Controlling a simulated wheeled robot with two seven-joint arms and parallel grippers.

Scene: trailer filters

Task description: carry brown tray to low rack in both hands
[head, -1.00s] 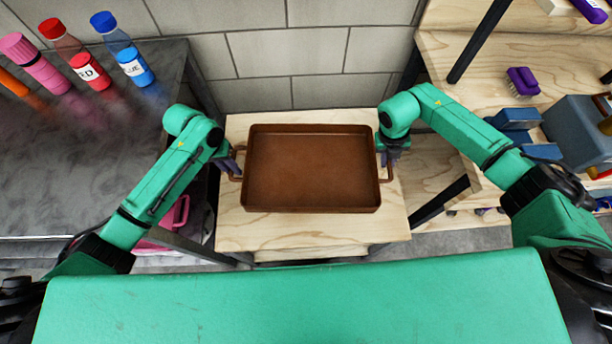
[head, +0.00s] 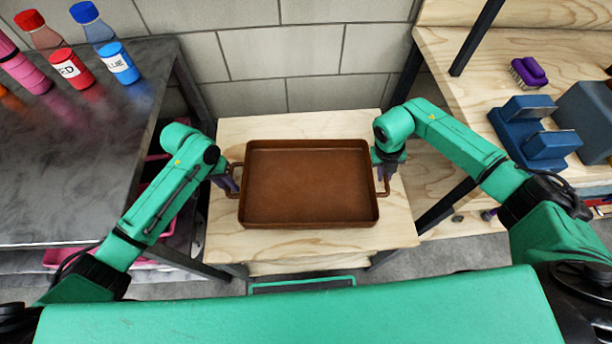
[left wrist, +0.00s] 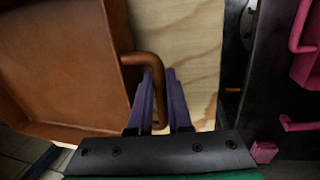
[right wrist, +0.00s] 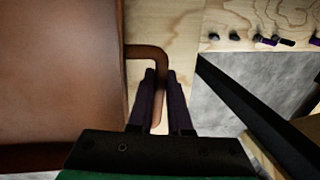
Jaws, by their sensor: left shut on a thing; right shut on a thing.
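The brown tray (head: 308,186) is empty and sits level in the middle of the head view, over the pale wooden low rack (head: 236,246). Whether it rests on the rack or hangs just above it, I cannot tell. My left gripper (head: 234,180) is shut on the tray's left handle, and the left wrist view shows the purple fingers (left wrist: 160,98) around the handle bar. My right gripper (head: 383,176) is shut on the right handle, with its fingers (right wrist: 162,98) around the bar in the right wrist view.
A dark table (head: 80,150) with red and blue bottles (head: 118,62) stands at the left. At the right, wooden shelves (head: 480,90) hold a purple brush (head: 528,72) and blue blocks (head: 535,140). A block wall (head: 310,55) closes the back.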

